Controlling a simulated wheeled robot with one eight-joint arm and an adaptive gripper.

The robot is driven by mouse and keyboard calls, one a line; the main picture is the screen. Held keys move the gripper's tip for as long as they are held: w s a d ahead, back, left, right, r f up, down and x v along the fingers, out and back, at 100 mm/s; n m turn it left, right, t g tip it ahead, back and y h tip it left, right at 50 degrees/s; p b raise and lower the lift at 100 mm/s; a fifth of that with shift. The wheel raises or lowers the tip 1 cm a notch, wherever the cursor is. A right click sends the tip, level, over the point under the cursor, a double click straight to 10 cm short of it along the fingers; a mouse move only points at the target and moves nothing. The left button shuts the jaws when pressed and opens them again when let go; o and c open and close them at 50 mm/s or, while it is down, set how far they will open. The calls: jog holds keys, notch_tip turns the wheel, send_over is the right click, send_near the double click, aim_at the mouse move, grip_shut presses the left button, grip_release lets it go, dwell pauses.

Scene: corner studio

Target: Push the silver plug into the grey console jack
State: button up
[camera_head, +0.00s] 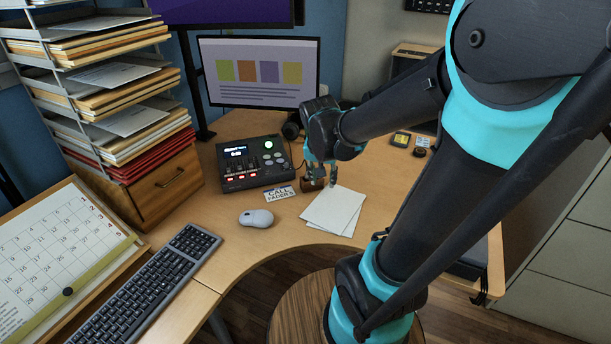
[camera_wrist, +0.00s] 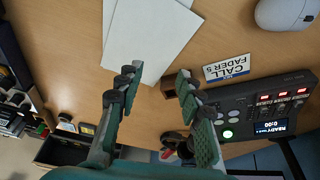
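The grey console (camera_head: 262,176) stands on the desk left of my gripper (camera_head: 321,177), with a lit display, buttons and faders. It also shows at the right of the wrist view (camera_wrist: 240,112). In the wrist view my gripper (camera_wrist: 157,78) has its two fingers wide apart with nothing held between them. A small brown block (camera_wrist: 170,88) lies beside the right finger and is partly hidden by it; in the head view the block (camera_head: 312,185) sits just below the fingers. I cannot make out the silver plug or the jack opening in either view.
White papers (camera_head: 335,210) lie in front of my gripper. A "CALL FADER 5" card (camera_head: 281,195) and a mouse (camera_head: 257,218) lie near the console. A monitor (camera_head: 260,73) stands behind. Paper trays (camera_head: 115,95) and a keyboard (camera_head: 150,285) are at left.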

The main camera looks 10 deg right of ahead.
jog(key=w+a+r+m+h, duration=0.2)
jog(key=w+a+r+m, duration=0.4)
jog(key=w, duration=0.5)
notch_tip(320, 180, up, 2)
jog(key=shift+a+r+m+g, duration=0.15)
jog(key=shift+a+m+g, duration=0.25)
jog(key=shift+a, duration=0.2)
send_over(307, 172)
jog(key=a, duration=0.1)
jog(key=f, duration=1.1)
jog(key=shift+s+f, duration=0.15)
jog(key=shift+s, duration=0.05)
jog(key=shift+h, duration=0.3)
jog(key=shift+f, duration=0.1)
jog(key=shift+a+x, duration=0.2)
jog(key=shift+x, duration=1.1)
jog(key=shift+a+x, duration=0.15)
jog(key=shift+x, duration=1.1)
jog(key=shift+f, duration=0.15)
jog(key=shift+s, duration=0.1)
